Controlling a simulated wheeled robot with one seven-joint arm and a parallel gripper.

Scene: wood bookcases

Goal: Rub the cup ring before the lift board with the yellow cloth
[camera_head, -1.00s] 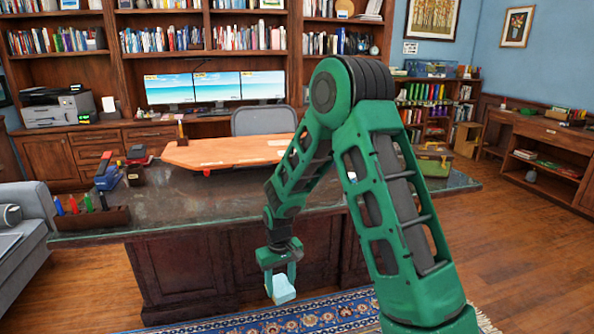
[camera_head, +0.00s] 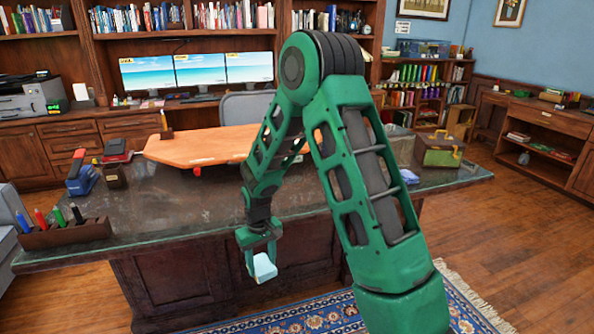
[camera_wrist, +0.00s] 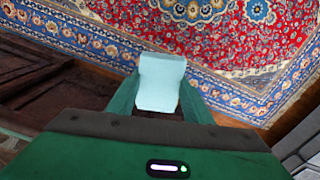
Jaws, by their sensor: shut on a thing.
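My gripper (camera_head: 261,262) is shut on a light blue block-like piece (camera_head: 265,268), held in front of the desk's front panel, below the desktop edge. In the wrist view the pale blue piece (camera_wrist: 161,82) sits between both fingers, with the rug beyond it. No yellow cloth shows in either view. The lift board looks to be the orange-brown wooden board (camera_head: 205,147) on the dark desktop (camera_head: 150,205); my arm hides part of its right end. I cannot make out a cup ring on the desktop before it.
On the desk, a pen tray (camera_head: 66,233) stands front left, a blue stapler-like thing (camera_head: 81,178) behind it, and a green-brown box (camera_head: 438,150) at the right. The desktop before the board looks clear. A patterned rug (camera_head: 330,318) lies below.

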